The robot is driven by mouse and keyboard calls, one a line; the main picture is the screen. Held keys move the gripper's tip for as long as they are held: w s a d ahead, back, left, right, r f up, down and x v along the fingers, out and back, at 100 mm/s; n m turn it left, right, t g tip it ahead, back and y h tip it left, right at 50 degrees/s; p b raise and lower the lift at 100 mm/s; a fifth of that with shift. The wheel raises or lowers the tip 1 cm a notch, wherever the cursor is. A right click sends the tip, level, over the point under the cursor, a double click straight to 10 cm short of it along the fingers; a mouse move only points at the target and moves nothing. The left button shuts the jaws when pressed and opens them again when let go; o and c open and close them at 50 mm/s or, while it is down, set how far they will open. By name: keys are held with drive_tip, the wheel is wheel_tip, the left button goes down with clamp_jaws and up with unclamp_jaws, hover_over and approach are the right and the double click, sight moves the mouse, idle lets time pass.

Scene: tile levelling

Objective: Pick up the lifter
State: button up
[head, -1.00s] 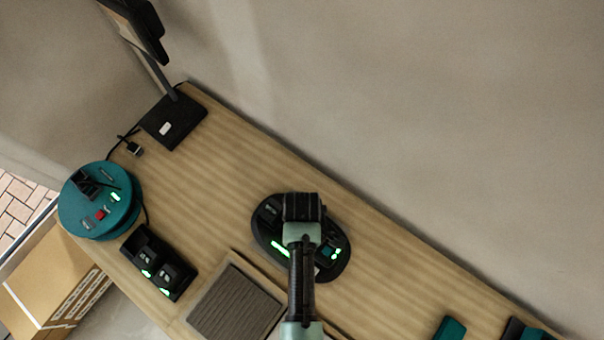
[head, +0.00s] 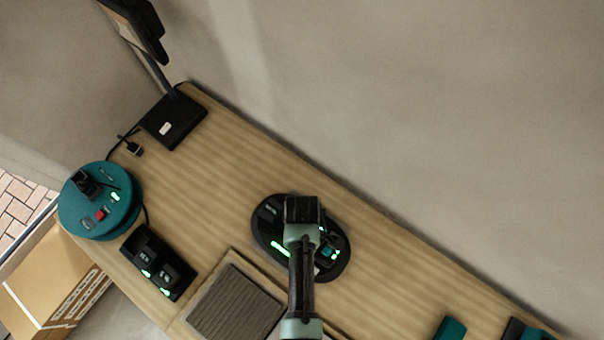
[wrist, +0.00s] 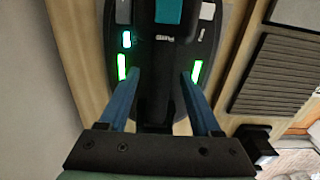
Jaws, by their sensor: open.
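The lifter is a black oval device with green lights (head: 268,236) on the wooden bench in the head view. My gripper (head: 303,210) is right above it and covers its middle; the fingers are hidden there. In the wrist view the lifter (wrist: 209,42) lies straight ahead, with a dark raised handle bar along its middle and a teal part at the top. My gripper's two blue fingers (wrist: 160,78) are open, one on each side of the dark bar. A gap shows between each finger and the bar. Whether the fingertips reach down beside it I cannot tell.
A teal round device (head: 98,218) and a black charger-like block (head: 158,264) stand at the bench's left end. A ribbed grey pad (head: 236,302) lies near the front edge. A black stand base (head: 174,121) is at the back left. A wall runs behind the bench.

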clamp_jaws()
drive_tip(key=shift+w+r, duration=0.1)
drive_tip(key=shift+w, duration=0.1)
idle(0.4)
drive_tip(key=shift+r, duration=0.15)
drive_tip(key=shift+r, duration=0.2)
wheel_tip(320, 180, up, 9)
drive_tip(key=shift+r, duration=0.2)
wheel_tip(320, 180, up, 7)
drive_tip(key=p, duration=0.7)
drive_tip(key=shift+r, duration=0.2)
idle(0.6)
